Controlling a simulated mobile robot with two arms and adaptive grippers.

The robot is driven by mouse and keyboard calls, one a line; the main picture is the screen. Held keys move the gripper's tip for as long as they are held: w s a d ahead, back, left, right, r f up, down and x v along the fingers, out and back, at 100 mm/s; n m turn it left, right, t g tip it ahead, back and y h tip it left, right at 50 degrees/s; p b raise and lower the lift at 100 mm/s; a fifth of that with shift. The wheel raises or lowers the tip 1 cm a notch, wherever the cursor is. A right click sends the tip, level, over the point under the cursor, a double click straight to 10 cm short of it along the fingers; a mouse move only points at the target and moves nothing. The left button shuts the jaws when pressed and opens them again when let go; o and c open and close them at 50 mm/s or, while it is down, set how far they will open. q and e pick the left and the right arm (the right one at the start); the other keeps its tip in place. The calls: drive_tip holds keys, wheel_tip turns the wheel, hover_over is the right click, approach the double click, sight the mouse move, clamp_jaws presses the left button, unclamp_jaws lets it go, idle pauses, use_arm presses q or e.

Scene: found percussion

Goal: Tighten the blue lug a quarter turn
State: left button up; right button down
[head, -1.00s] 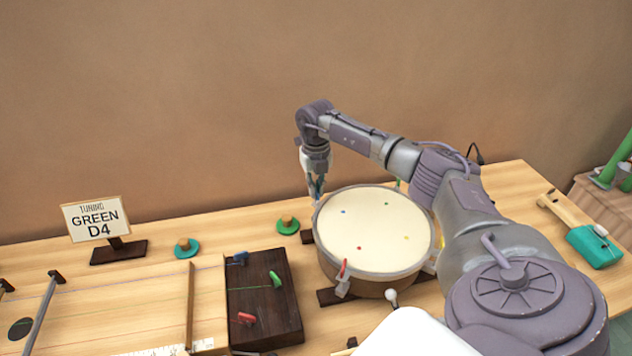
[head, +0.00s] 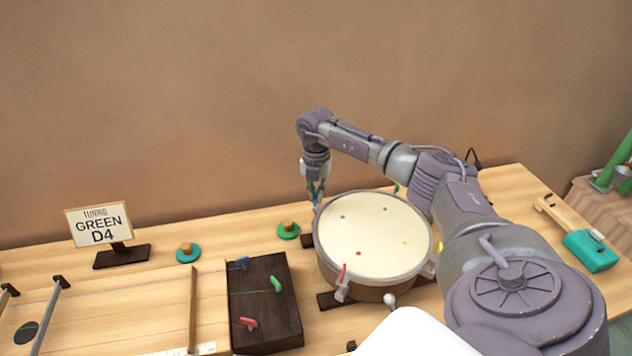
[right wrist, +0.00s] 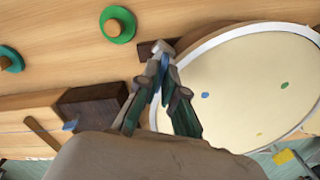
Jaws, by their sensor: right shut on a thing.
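The drum (head: 375,240) has a cream head with blue, green, yellow and red dots. My right gripper (head: 316,203) points down at the drum's left rim, beside the blue dot (head: 343,217). In the right wrist view its fingertips (right wrist: 164,66) are closed together on the blue lug (right wrist: 165,61) at the rim. Only a sliver of blue shows; the fingers hide most of it. The red lug (head: 343,271) stands at the drum's front rim. My left gripper is in neither view.
A dark block with coloured pegs (head: 262,320) and a stringed board (head: 120,318) lie left of the drum. A green disc (head: 288,231) and a teal disc (head: 187,254) sit behind. A sign (head: 99,223) reads "GREEN D4". A teal-headed mallet (head: 591,251) lies right.

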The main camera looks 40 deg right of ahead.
drive_tip(key=shift+r, duration=0.1)
drive_tip(key=c, duration=1.3)
unclamp_jaws()
wheel_tip(320, 180, up, 12)
